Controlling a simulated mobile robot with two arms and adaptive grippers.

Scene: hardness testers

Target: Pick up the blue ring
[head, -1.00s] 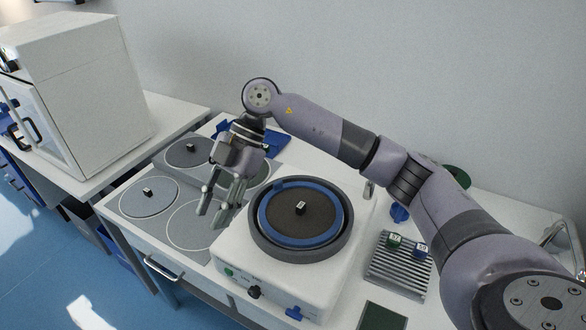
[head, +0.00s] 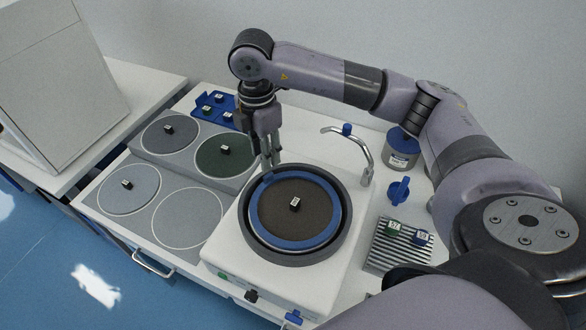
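The blue ring (head: 328,236) lies flat around the dark round disc (head: 310,215) of the white machine (head: 232,245), inside its dark bowl rim. A small block (head: 295,204) sits on the disc. My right gripper (head: 271,163) points down at the ring's far left edge, with its fingertips at or just above the ring. I cannot tell whether they touch it or how wide the fingers are apart. My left gripper is not in view.
A grey tray with round pads (head: 187,217) and small blocks is left of the machine. A blue rack (head: 212,107) stands behind. A faucet (head: 362,150), a blue-labelled jar (head: 402,150) and a ribbed block holder (head: 385,256) are to the right.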

